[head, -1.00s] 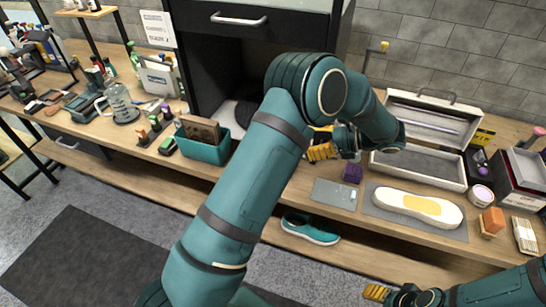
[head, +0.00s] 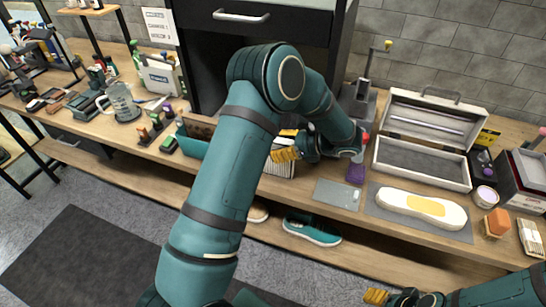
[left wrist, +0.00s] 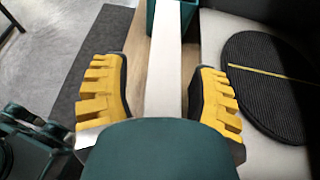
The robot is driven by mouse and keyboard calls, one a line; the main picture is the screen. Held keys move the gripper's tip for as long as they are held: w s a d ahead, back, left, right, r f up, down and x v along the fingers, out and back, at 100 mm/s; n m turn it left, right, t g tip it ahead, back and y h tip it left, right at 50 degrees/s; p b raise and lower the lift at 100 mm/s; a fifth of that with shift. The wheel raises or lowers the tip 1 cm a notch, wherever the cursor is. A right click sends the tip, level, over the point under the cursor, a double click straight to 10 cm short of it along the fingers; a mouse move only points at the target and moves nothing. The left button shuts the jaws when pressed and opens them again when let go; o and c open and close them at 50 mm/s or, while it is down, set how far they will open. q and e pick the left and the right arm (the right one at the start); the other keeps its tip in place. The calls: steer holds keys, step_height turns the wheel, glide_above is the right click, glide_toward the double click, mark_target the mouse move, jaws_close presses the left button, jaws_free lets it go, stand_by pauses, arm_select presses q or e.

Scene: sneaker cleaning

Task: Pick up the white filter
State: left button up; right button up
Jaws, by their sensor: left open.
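A white block with dark stripes, which looks like the white filter (head: 281,169), stands on the bench below my left gripper (head: 284,154) in the head view. The arm and fingers hide part of it. In the left wrist view a plain white strip, likely the filter's edge (left wrist: 164,50), lies between the two yellow fingers of the left gripper (left wrist: 162,75). The fingers are open, one on each side of the strip, with gaps showing. My right gripper (head: 375,296) is at the bottom of the head view, away from the bench items; its jaw opening is unclear.
A teal bin (head: 190,146) stands just left of the filter. A black round pad (left wrist: 270,85) lies to the right in the left wrist view. A purple block (head: 356,172), grey plate (head: 336,194) and white insole (head: 422,207) are on the bench to the right.

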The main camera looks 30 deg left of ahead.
arm_select(q)
jaws_close()
stand_by(0.3)
